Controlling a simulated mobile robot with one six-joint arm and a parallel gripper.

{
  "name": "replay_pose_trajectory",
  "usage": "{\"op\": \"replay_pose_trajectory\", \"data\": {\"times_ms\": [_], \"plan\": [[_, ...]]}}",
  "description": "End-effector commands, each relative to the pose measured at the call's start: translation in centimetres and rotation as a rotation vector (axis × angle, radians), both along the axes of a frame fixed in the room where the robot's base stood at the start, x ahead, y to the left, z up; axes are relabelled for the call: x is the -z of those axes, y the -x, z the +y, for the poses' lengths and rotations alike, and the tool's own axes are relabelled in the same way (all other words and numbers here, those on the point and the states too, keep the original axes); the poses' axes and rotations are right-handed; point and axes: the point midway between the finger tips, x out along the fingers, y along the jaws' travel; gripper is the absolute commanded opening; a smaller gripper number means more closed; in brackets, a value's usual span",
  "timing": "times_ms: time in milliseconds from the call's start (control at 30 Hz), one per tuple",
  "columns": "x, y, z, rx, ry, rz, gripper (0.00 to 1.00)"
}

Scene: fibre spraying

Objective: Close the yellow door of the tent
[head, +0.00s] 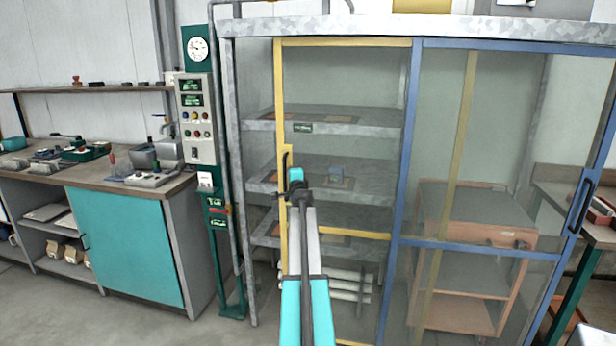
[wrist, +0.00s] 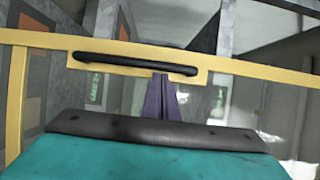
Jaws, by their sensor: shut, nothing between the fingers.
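The tent is a grey metal frame (head: 237,180) with two framed sliding doors. The yellow door (head: 345,42) has a black handle (head: 284,172) on its left upright. A gap shows between that upright and the tent's left post, and the door's other upright shows behind the blue door. In the wrist view the yellow frame (wrist: 270,72) crosses the picture with the black handle (wrist: 135,63) on it. My gripper (wrist: 164,80) is shut and empty, its purple fingertips at the handle; I cannot tell whether they touch it. In the head view my arm hides part of the upright.
The blue door (head: 398,190) covers the tent's right half. Shelves (head: 385,125) stand inside, and an orange cart (head: 465,186) shows through the blue door. A control panel (head: 198,120) stands beside the left post. A workbench (head: 120,185) is further left. Floor in front is clear.

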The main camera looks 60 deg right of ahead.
Motion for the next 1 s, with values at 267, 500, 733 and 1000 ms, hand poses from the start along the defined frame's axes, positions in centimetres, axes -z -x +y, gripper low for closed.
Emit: {"op": "replay_pose_trajectory", "data": {"times_ms": [267,500,733,1000], "plan": [[-0.3,-6.6,1.7,0.002,-0.001,0.001,0.0],[-0.2,-9.3,2.6,0.004,-0.001,0.0,0.0],[-0.1,-11.2,3.2,0.004,-0.001,0.001,0.0],[-0.2,-12.9,3.8,0.005,-0.002,0.003,0.0]]}}
